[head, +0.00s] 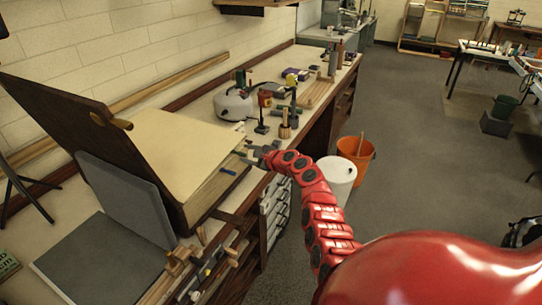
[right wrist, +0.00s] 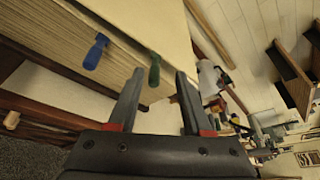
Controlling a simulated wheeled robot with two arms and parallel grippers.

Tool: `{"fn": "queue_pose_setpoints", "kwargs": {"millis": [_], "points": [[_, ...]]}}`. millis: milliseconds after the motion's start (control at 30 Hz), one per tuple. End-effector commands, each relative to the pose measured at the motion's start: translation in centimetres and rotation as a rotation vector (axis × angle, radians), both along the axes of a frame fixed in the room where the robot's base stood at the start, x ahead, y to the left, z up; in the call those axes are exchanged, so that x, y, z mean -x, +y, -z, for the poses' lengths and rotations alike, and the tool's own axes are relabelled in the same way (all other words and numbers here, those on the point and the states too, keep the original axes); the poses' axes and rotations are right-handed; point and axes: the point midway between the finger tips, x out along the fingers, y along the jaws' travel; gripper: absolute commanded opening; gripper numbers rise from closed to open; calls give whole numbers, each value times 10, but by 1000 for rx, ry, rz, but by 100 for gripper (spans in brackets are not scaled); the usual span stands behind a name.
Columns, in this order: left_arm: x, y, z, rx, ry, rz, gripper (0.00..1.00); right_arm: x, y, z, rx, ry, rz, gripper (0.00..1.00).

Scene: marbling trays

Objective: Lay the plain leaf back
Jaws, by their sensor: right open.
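A big book lies open on the bench in the head view, its dark board cover (head: 85,130) raised at the left. A plain cream leaf (head: 185,150) lies on top of its page block (head: 212,193). A blue tab (head: 228,171) sticks out from the book's near right edge; it also shows in the right wrist view (right wrist: 95,52). A green tab (right wrist: 154,70) shows between the fingertips of my right gripper (right wrist: 160,76), which is open at the book's edge. I cannot tell whether they touch. In the head view my right gripper (head: 258,153) is at the book's right corner. My left gripper is out of view.
A grey board (head: 127,195) stands tilted against the book at the left. A white kettle-like pot (head: 233,104) and small tools stand behind the gripper. Brushes and tools (head: 205,270) hang along the bench front. An orange bucket (head: 362,150) and a white bin (head: 336,178) stand on the floor.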

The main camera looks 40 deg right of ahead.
Motion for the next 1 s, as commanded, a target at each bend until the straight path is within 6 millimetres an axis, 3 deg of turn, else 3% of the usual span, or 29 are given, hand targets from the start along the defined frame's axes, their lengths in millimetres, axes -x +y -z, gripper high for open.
{"fn": "queue_pose_setpoints", "kwargs": {"millis": [200,1000], "points": [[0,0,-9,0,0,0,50,27,-3,-9,-2,-2,4,50],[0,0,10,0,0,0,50,131,-10,-38,1,1,-1,50]]}}
